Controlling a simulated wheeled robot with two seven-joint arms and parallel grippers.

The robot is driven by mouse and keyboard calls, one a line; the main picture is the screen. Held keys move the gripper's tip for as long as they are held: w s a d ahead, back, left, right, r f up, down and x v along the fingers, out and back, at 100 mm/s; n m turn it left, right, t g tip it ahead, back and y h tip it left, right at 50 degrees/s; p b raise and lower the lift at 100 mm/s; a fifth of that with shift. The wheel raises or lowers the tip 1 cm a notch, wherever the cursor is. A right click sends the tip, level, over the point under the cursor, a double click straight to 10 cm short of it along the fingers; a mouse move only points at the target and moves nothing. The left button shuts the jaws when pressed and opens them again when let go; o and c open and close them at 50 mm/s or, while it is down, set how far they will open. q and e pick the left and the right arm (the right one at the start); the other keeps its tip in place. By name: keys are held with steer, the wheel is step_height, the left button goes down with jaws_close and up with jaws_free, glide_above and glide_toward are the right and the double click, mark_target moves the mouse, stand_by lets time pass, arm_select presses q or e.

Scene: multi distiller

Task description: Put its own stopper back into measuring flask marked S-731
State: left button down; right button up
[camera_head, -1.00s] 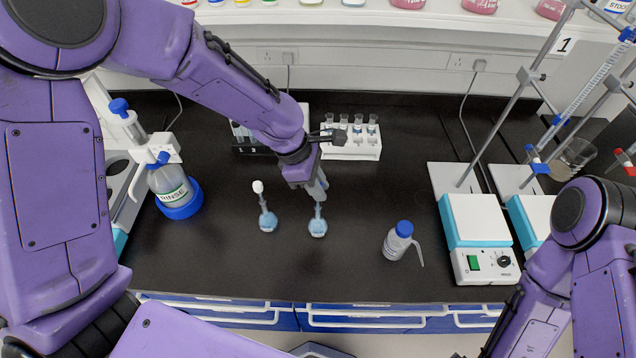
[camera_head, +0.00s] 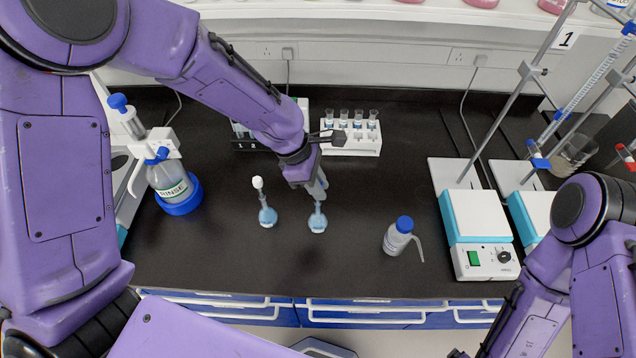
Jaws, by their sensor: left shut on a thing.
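Two small measuring flasks with blue liquid stand upright on the black bench. The left flask (camera_head: 268,216) has a white stopper (camera_head: 257,183) in its neck. The right flask (camera_head: 317,222) stands directly below my left gripper (camera_head: 318,190). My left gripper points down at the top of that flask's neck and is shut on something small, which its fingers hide. I cannot tell whether the held thing touches the neck. The marks on both flasks are too small to read. My right arm is at the lower right, with its gripper out of the frame.
A wash bottle with a blue cap (camera_head: 397,237) stands right of the flasks. A stirrer hotplate (camera_head: 482,262) is farther right. A white tube rack (camera_head: 352,141) stands behind my left gripper. The rinse bottle (camera_head: 168,182) is at the left. The front middle of the bench is clear.

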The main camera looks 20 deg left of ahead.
arm_select(q)
steer(key=c, duration=1)
jaws_free()
steer(key=shift+o, duration=0.2)
steer(key=v, duration=1)
steer(key=shift+r+b, duration=0.2)
steer(key=shift+b, duration=0.15)
steer(key=shift+a, duration=0.15)
